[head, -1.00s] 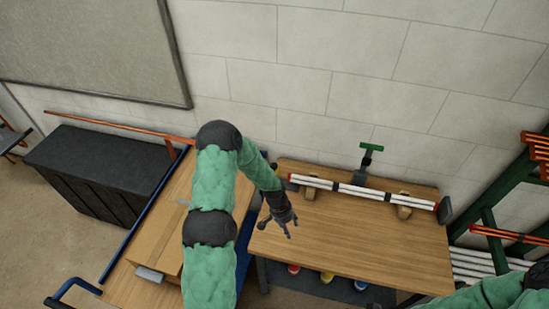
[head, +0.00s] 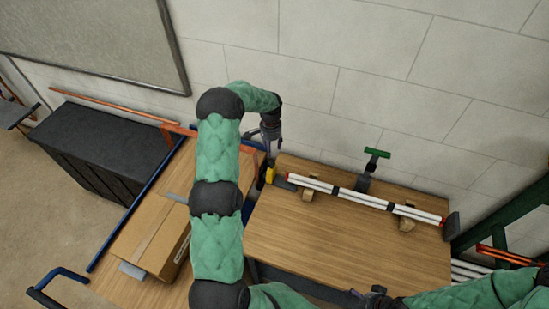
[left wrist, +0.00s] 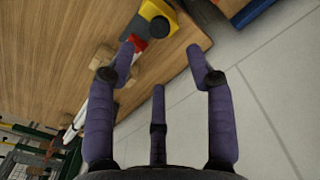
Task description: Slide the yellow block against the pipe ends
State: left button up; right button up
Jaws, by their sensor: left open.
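The yellow block (head: 270,175) is at the left edge of the wooden bench, beside a dark plate (head: 283,183) near the left pipe ends. The bundle of white pipes (head: 345,192), with red ends and dark bands, lies across two wooden supports. My left gripper (head: 271,150) is open and empty, just above and behind the block. In the left wrist view the yellow block (left wrist: 155,10) and a red pipe end (left wrist: 137,45) show beyond the spread fingers. Whether block and pipes touch is unclear. My right gripper (head: 372,293) is small at the bottom; its jaws are unclear.
A green-handled clamp (head: 376,154) stands behind the pipes, and a dark stop (head: 452,226) stands at their right end. A cardboard box (head: 150,235) sits on a blue-railed cart at left. The bench front (head: 330,245) is clear. The wall is close behind.

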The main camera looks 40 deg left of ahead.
aim_at(272, 162)
pick_arm(q)
notch_tip(272, 162, down, 10)
jog(key=shift+r+p, duration=0.1)
jog(key=shift+p, duration=0.4)
